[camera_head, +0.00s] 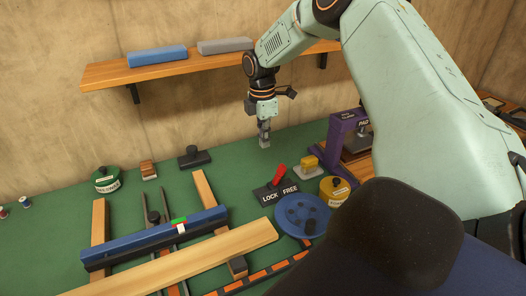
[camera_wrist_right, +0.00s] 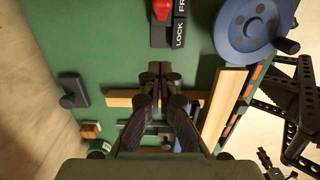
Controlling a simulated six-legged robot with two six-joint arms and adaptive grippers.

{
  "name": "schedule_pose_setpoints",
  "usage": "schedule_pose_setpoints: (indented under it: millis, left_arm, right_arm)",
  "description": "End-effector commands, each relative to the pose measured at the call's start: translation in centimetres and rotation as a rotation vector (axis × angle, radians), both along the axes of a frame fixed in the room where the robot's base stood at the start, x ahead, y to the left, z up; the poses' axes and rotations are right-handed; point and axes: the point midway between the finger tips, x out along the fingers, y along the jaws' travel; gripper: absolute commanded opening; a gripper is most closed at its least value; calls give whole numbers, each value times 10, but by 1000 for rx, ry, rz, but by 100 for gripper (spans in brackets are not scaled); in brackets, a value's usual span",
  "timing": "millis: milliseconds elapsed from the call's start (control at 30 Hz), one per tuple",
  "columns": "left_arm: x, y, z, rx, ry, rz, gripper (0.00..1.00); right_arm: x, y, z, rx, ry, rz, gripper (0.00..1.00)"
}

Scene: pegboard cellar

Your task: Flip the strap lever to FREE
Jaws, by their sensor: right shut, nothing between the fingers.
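The strap lever (camera_head: 279,173) has a red handle on a dark base plate (camera_head: 264,195) marked LOCK at left and FREE at right. The red handle stands up and leans a little; I cannot tell which word it favours. In the right wrist view, the red handle (camera_wrist_right: 162,9) is cut by the top edge, beside the lettered plate (camera_wrist_right: 180,30). My right gripper (camera_head: 264,141) is shut and empty, pointing down above the green bench, behind and slightly left of the lever, apart from it. Its closed fingers (camera_wrist_right: 160,72) show in the wrist view. My left gripper is out of view.
A blue disc (camera_head: 302,214) with a knob lies right-front of the lever. A yellow block (camera_head: 306,163), yellow tin (camera_head: 334,189) and purple stand (camera_head: 340,140) are to the right. A blue bar (camera_head: 150,238) and wooden rails lie front-left.

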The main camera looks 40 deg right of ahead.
Motion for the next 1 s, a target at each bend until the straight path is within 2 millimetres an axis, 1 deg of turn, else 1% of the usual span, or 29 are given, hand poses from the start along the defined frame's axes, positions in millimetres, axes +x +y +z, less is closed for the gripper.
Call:
schedule_pose_setpoints:
  millis: [33, 100, 233, 400, 867, 933, 1000]
  left_arm:
    - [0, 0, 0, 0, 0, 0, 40]
    - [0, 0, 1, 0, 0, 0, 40]
    - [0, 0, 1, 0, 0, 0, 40]
    - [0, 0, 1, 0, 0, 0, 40]
    - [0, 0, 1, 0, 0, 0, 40]
    - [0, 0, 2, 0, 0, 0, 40]
    - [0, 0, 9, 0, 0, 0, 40]
  right_arm:
    - [0, -1, 9, 1, -3, -2, 0]
    - [-1, -3, 17, 2, -2, -2, 0]
    - [-2, -5, 27, 1, 0, -1, 0]
    - [-2, -5, 30, 1, 2, 0, 0]
    - [-2, -5, 30, 0, 1, 0, 0]
    - [-2, -5, 31, 0, 1, 0, 0]
    - [-2, -5, 37, 0, 1, 0, 0]
